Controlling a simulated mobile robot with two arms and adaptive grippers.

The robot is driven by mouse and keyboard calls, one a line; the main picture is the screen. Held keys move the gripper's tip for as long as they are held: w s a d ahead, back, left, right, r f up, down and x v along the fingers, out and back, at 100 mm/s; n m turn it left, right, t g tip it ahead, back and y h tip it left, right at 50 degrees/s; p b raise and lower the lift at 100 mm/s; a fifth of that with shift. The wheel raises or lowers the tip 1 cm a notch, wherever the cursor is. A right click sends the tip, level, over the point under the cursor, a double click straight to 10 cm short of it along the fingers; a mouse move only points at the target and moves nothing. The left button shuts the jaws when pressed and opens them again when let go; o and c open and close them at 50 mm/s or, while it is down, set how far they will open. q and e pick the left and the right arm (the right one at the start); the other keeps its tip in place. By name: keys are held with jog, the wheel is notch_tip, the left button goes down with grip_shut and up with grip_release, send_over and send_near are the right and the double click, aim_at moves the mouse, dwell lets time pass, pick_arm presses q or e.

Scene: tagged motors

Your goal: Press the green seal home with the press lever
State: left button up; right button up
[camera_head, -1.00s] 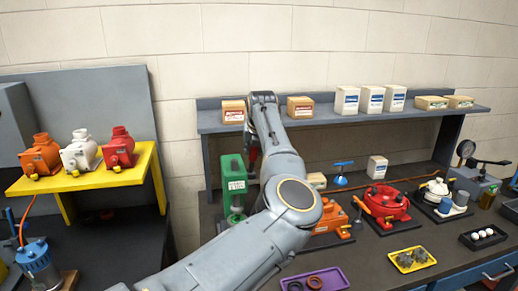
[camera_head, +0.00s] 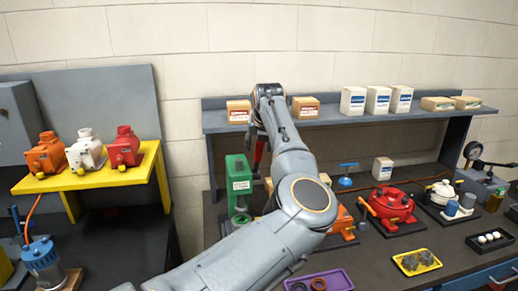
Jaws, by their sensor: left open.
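A green press (camera_head: 239,183) with a white label stands on the workbench left of centre. A red lever (camera_head: 259,154) shows at its right side, partly hidden by my arm. My left arm reaches up from the bottom and bends down beside the press. My left gripper (camera_head: 252,140) is open at the lever's upper part, small and mostly hidden behind my arm; I cannot tell whether it touches the lever. I cannot make out a green seal. A purple tray (camera_head: 338,279) at the front holds a dark ring and a reddish ring. My right gripper is not in view.
A shelf (camera_head: 362,118) with several boxes hangs above the bench. An orange device, a red round housing (camera_head: 391,204), a white-topped one and a yellow tray (camera_head: 429,267) stand to the right. A yellow stand (camera_head: 60,182) with three motors is at left.

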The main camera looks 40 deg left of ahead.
pick_arm(q)
jog(key=v, duration=0.9)
jog(key=shift+r, duration=0.2)
jog(key=shift+d, duration=0.15)
